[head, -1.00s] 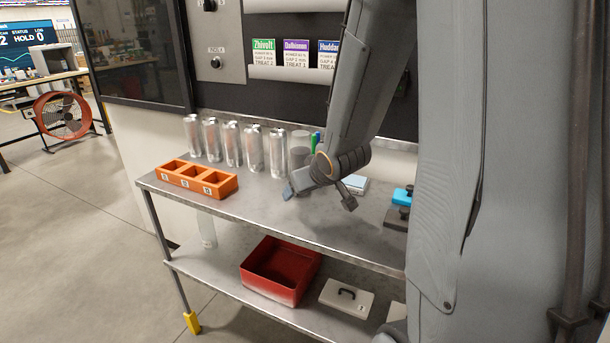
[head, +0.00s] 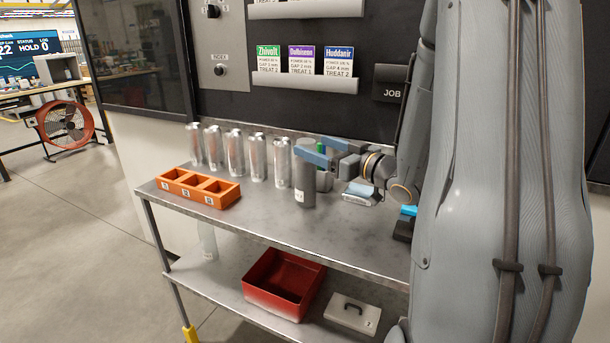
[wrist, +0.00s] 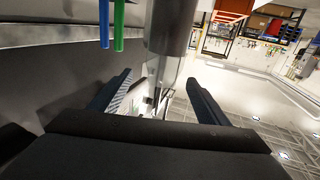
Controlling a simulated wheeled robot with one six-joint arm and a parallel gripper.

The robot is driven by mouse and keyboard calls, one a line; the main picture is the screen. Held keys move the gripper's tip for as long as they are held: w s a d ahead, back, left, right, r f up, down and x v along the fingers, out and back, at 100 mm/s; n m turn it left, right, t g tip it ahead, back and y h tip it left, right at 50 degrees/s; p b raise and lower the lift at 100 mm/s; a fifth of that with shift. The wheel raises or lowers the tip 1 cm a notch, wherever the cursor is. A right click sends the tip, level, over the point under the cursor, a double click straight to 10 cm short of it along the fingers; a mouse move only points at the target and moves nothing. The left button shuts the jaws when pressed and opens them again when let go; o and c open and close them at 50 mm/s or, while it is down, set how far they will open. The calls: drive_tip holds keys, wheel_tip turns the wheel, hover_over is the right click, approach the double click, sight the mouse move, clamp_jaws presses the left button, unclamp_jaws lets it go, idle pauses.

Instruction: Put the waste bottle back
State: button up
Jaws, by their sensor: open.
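A dark grey bottle (head: 304,186) with a small white label stands upright on the steel table top, to the right of the row of silver cans. I take it to be the waste bottle. My gripper (head: 313,150) is open at the bottle's upper right, with its fingers pointing left. In the wrist view, a grey cylinder (wrist: 172,25) that looks like the bottle shows beyond the gap between the two spread fingers (wrist: 159,78). I cannot tell whether a finger touches it.
Several silver cans (head: 235,153) stand along the back. An orange three-slot block (head: 198,187) sits at the front left. Blue and green markers (wrist: 119,22) are close by. A red bin (head: 283,285) and a lidded box (head: 352,313) are on the lower shelf. The table's front middle is clear.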

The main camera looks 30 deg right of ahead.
sight(314, 174)
drive_tip(key=f, duration=0.7)
drive_tip(key=shift+w+a+f, duration=0.1)
drive_tip(key=shift+a+f, duration=0.1)
drive_tip(key=shift+a, duration=0.1)
drive_tip(key=shift+w+a+f+p, duration=0.1)
drive_tip(key=shift+w+f+p, duration=0.05)
drive_tip(key=shift+p, duration=0.15)
drive_tip(key=shift+p+x, duration=0.75)
drive_tip(key=shift+x, duration=2.85)
drive_tip(key=c, duration=1.7)
